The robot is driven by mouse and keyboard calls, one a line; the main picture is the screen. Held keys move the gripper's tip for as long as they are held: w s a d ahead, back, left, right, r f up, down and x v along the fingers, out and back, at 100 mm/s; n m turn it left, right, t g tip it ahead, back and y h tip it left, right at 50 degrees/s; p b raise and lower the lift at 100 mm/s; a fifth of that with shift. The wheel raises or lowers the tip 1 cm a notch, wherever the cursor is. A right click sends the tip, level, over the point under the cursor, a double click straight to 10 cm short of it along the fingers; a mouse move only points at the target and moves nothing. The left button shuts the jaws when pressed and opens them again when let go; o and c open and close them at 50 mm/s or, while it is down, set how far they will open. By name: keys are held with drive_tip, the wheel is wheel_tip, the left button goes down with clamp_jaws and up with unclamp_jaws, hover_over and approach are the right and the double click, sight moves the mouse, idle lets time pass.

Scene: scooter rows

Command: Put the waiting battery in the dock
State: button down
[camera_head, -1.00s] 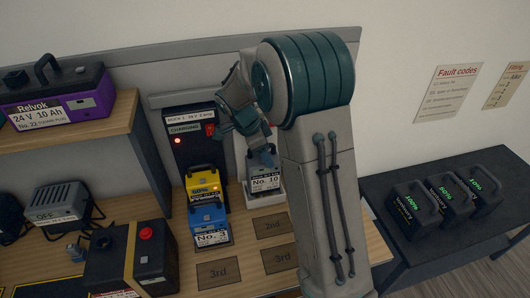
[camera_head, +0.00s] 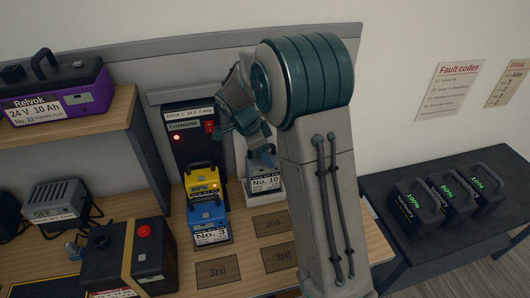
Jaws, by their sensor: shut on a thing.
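A grey battery labelled No. 10 (camera_head: 264,164) is at a pale holder (camera_head: 268,200), right of the dock. My gripper (camera_head: 260,143) is over its top and shut on it; my arm hides the fingertips and part of the battery. I cannot tell whether the battery rests fully in the holder. A yellow battery marked 60% (camera_head: 203,182) stands in front of the panel. A blue battery labelled No. 3 (camera_head: 207,215) stands in front of the yellow one.
A black and yellow box (camera_head: 130,258) and a grey "OFF" unit (camera_head: 60,203) stand left. A purple battery (camera_head: 85,98) sits on the shelf. Several black batteries (camera_head: 424,207) stand on the right table.

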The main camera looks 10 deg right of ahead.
drive_tip(key=shift+f+b, duration=0.95)
drive_tip(key=shift+b, duration=0.15)
drive_tip(key=shift+c, duration=2.2)
unclamp_jaws()
drive_tip(key=shift+f, duration=0.1)
drive_tip(key=p+v, duration=0.5)
drive_tip(key=v, duration=1.8)
drive_tip(key=shift+p, duration=0.4)
